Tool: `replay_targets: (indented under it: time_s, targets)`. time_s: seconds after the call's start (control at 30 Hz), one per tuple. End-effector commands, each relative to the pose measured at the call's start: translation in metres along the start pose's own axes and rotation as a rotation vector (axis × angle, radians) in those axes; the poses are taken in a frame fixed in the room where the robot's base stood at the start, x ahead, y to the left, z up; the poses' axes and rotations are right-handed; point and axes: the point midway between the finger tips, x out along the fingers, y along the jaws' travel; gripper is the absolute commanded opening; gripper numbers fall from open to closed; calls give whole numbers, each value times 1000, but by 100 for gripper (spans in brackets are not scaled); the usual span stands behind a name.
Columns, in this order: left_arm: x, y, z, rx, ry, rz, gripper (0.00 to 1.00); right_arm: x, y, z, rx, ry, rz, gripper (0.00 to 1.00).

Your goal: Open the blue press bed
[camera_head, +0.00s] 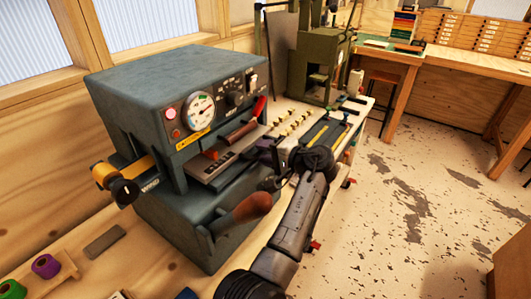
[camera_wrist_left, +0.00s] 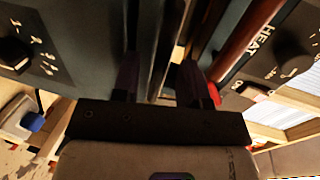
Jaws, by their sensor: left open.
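The blue-grey press (camera_head: 160,85) stands on the bench at the left, with a dial gauge on its front. Its bed (camera_head: 200,172) is a flat plate in the opening below the panel, and a brown bar handle (camera_head: 240,132) is just above it. My left gripper (camera_head: 262,150) is at the right front of the opening, close to the bed and handle. In the left wrist view the fingers (camera_wrist_left: 162,75) are apart, with dark blue-grey and pale edges showing beyond and between them. I cannot tell whether they touch anything. My right gripper is out of view.
A brown-knobbed lever (camera_head: 250,207) sticks out at the press front, just left of my arm. A red lever (camera_head: 260,107) is at the panel's right edge. A green machine (camera_head: 318,65) stands behind. Several small tools lie on the bench right of the press. The floor at right is clear.

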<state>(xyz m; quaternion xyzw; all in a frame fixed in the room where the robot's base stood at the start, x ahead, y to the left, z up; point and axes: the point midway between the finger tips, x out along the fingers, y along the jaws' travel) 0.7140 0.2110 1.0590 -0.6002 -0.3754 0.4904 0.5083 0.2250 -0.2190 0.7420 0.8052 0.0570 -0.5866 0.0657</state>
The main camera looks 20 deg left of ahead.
Motion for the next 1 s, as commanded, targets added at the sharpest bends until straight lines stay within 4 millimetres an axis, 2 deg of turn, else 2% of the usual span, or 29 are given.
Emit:
replay_targets:
  time_s: [0.17,0.6,1.0]
  targets:
    - [0,0,0,0,0,0,40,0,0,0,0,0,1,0]
    - [0,0,0,0,-1,0,0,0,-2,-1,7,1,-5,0]
    - [0,-1,1,0,-3,0,0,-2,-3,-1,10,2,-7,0]
